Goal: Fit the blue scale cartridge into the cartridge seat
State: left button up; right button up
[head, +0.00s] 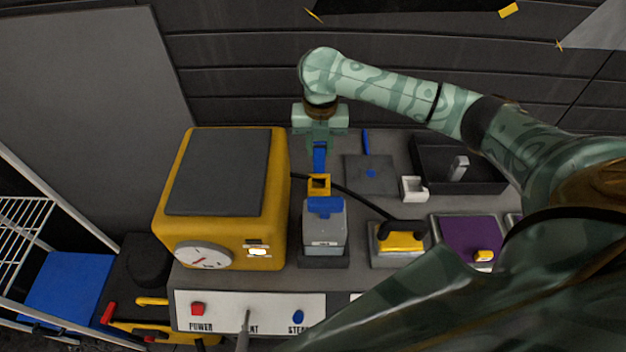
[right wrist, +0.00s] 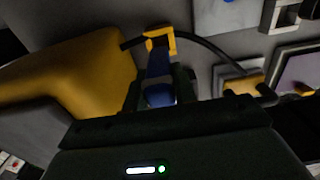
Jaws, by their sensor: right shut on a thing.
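My right gripper (head: 319,143) is shut on the blue scale cartridge (head: 319,160), behind the grey tank. The cartridge sticks out from the jaws toward a yellow square frame (head: 319,185), which looks like the cartridge seat. In the right wrist view the cartridge (right wrist: 158,72) lies between my right fingers (right wrist: 160,95), its far end at the yellow frame (right wrist: 161,40). I cannot tell whether that end is inside the frame or just over it. My left gripper is not in view.
A yellow machine (head: 221,190) with a dial stands close on the left. The grey tank (head: 324,236) with a blue cap is in front. A dark hose (head: 355,198) runs right to a yellow iron (head: 400,241). A white holder (head: 413,188) and black tray (head: 432,180) are at right.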

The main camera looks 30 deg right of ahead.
aim_at(319, 171)
notch_tip(319, 171, down, 9)
jog(key=b, duration=0.2)
jog(key=shift+b, duration=0.35)
jog(key=o, duration=1)
jog(key=shift+f, duration=0.1)
notch_tip(319, 171, up, 12)
jog(key=p, duration=0.4)
